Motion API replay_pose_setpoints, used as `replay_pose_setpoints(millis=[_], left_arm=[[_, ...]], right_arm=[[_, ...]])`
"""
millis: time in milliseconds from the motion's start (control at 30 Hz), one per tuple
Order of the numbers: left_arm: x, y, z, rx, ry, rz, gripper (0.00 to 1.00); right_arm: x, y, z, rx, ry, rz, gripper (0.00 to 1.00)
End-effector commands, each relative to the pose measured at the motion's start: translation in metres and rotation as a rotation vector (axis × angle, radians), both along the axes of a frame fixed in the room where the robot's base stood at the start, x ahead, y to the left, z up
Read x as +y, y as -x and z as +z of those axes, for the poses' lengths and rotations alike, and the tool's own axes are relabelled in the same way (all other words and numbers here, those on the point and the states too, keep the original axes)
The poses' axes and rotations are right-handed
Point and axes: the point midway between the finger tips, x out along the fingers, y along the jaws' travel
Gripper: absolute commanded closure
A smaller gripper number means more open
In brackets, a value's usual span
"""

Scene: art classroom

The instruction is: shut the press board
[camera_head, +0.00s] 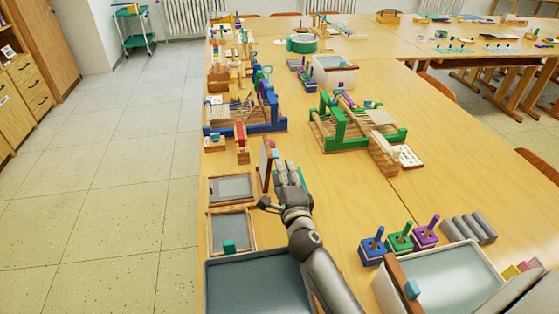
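The press board (231,188) lies near the left edge of the table, a flat grey panel in a wooden frame. Its wooden lid (265,166) stands raised, nearly upright, along the right side of the panel. My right gripper (278,180) is just to the right of the lid, at its side. I cannot tell whether it touches the lid, nor whether its fingers are open or shut. My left gripper is not in view.
A second framed grey panel (232,231) and a grey tray (258,288) lie nearer. Blue (262,128) and green (334,131) looms stand beyond. Peg blocks (399,243) and another tray (448,282) are at right. The table right of my gripper is clear.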

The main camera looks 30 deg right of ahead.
Motion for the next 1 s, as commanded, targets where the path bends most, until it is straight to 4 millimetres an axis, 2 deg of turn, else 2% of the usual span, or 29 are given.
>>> replay_pose_setpoints(millis=[100, 300, 500, 733, 767, 1000], left_arm=[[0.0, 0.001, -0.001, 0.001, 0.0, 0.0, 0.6], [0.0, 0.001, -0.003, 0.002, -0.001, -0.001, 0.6], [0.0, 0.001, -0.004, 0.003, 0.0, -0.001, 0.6], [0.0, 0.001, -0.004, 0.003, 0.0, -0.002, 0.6], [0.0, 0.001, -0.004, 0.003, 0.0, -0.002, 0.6], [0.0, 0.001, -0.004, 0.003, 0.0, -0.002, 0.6]], right_arm=[[-0.006, -0.022, 0.0, -0.001, -0.001, -0.001, 0.64], [-0.012, -0.047, 0.0, 0.0, -0.001, 0.0, 0.64], [-0.015, -0.056, 0.0, 0.0, -0.001, 0.0, 0.64], [-0.015, -0.057, 0.0, 0.001, -0.001, 0.0, 0.64], [-0.015, -0.056, 0.0, 0.001, -0.001, 0.0, 0.66], [-0.015, -0.056, 0.0, 0.001, -0.001, 0.0, 0.96]])
